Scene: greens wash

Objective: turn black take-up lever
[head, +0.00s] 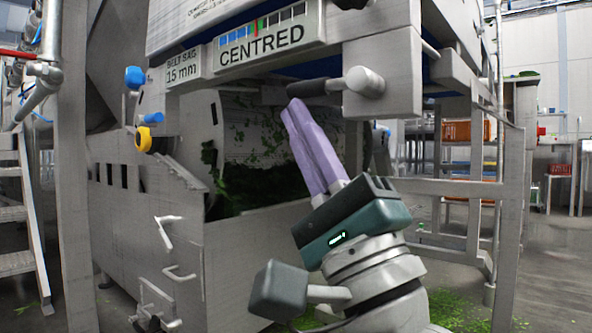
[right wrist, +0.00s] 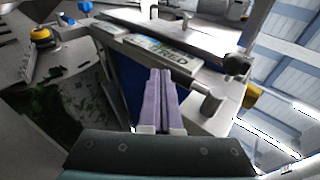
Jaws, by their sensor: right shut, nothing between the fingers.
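The take-up lever has a black grip (head: 307,88) at its left end and a grey metal shaft running right to a round hub on the machine frame. It lies roughly level under the "CENTRED" sign (head: 262,40). My right gripper (head: 296,106) has long lilac fingers, pressed together and empty. Its tips are just below the black grip in the head view; I cannot tell whether they touch it. In the right wrist view the fingers (right wrist: 160,72) point toward the machine, with the grey hub (right wrist: 211,101) to their right. My left gripper is not in view.
A grey metal bin (head: 250,245) with leafy greens (head: 265,185) stands beneath the machine. Blue (head: 134,77) and yellow (head: 143,140) knobs are at left. Metal steps (head: 20,215) stand far left. Frame posts and a rail are close on the right.

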